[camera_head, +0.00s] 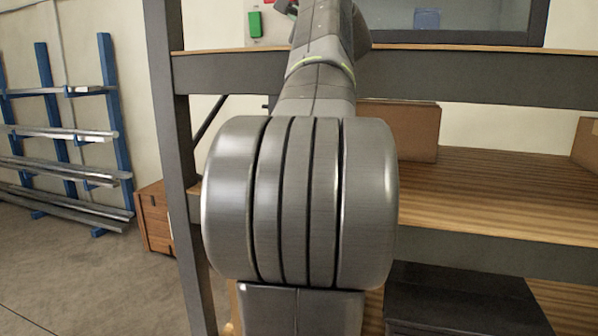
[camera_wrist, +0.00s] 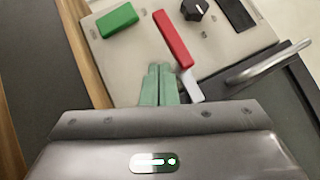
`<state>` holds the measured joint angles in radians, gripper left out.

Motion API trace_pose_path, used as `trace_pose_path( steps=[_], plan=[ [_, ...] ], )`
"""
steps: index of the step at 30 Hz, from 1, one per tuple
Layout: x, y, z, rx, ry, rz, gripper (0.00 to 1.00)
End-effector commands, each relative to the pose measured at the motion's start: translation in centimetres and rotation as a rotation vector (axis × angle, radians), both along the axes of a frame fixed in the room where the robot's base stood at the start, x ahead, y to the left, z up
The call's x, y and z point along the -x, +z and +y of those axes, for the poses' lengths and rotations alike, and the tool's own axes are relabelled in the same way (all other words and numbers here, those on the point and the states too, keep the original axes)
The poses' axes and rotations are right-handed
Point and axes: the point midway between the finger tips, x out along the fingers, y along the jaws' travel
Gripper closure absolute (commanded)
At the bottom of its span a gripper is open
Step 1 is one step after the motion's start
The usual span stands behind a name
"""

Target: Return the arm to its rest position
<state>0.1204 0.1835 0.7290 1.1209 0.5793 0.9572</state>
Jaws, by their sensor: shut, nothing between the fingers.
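My gripper (camera_wrist: 160,68) shows in the wrist view with its two green fingers together and nothing between them. The fingers point at a pale plate (camera_wrist: 140,48) that bears several small pieces. A red bar (camera_wrist: 173,39) lies just beyond and right of the fingertips, and a green block (camera_wrist: 117,19) lies to the left. I cannot tell how high the fingers are above the plate. In the head view my arm runs up the middle towards the shelf, and its fingers are not clearly visible.
A black hexagonal piece (camera_wrist: 194,9) and a dark strip (camera_wrist: 237,14) lie on the plate. A metal handle (camera_wrist: 268,62) is to its right. In the head view stand a wooden shelf unit (camera_head: 480,190) with a dark frame, a cardboard box (camera_head: 405,130) and a blue rack of bars (camera_head: 65,135).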

Motion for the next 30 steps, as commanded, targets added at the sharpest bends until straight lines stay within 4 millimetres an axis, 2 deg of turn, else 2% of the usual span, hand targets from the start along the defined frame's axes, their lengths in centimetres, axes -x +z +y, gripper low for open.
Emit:
trace_pose_path(
  steps=[1, 20, 30],
  plan=[
    [-0.1, -0.5, 0.4, -0.026, 0.002, -0.014, 1.00],
    [-0.5, -0.7, 2.9, -0.425, 0.024, -0.160, 1.00],
    [-0.5, -2.1, 3.8, -0.652, 0.038, -0.208, 1.00]
  ],
)
